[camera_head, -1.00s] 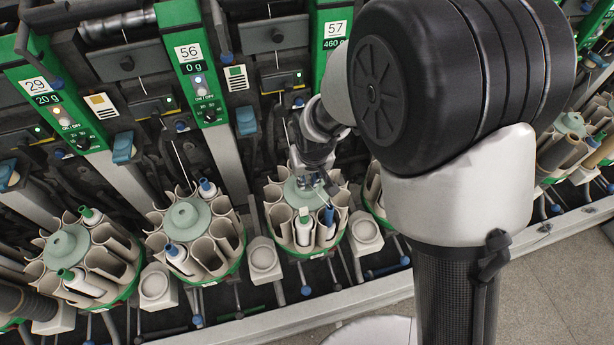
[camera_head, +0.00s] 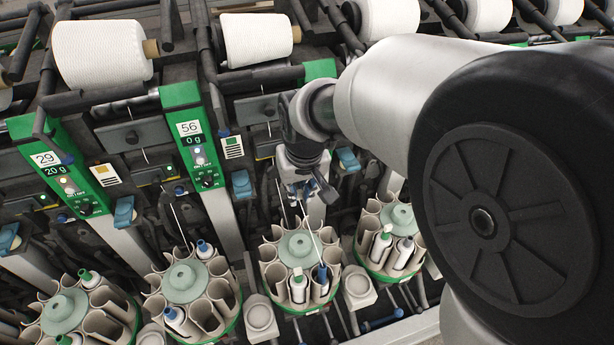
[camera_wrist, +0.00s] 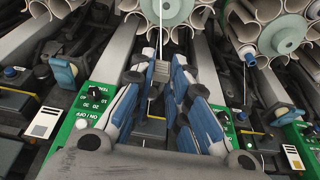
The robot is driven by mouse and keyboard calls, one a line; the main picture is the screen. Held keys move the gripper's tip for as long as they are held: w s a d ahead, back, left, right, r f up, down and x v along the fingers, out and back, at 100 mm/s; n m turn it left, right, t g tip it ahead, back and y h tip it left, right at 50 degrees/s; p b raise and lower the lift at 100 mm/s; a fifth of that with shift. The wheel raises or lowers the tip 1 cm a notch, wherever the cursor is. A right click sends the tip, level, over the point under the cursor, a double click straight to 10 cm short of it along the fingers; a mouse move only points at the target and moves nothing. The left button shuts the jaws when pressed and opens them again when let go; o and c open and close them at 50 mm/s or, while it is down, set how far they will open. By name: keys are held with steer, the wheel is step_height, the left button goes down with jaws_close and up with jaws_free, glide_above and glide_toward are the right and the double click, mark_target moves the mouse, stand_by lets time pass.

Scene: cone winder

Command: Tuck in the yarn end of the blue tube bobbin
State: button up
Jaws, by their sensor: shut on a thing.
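The blue tube bobbin (camera_head: 322,279) stands upright in a pocket of the round magazine (camera_head: 269,272), at its front right; its blue top shows. A thin white yarn end (camera_head: 313,238) runs taut from the bobbin up to my gripper (camera_head: 305,194). My gripper is above and behind the magazine, shut on this yarn. In the wrist view the fingertips (camera_wrist: 160,72) are together and the yarn (camera_wrist: 159,38) leads up from them towards the magazine hub (camera_wrist: 167,10). The bobbin itself cannot be made out in the wrist view.
Neighbouring magazines stand left (camera_head: 185,282) and right (camera_head: 398,217). Panel 56 (camera_head: 190,140) and white yarn cones (camera_head: 256,38) are behind. Blue levers (camera_head: 242,186) stick out near the gripper.

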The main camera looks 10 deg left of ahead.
mark_target(299, 193)
steer(key=shift+r+p, duration=1.3)
steer(key=shift+r, duration=0.65)
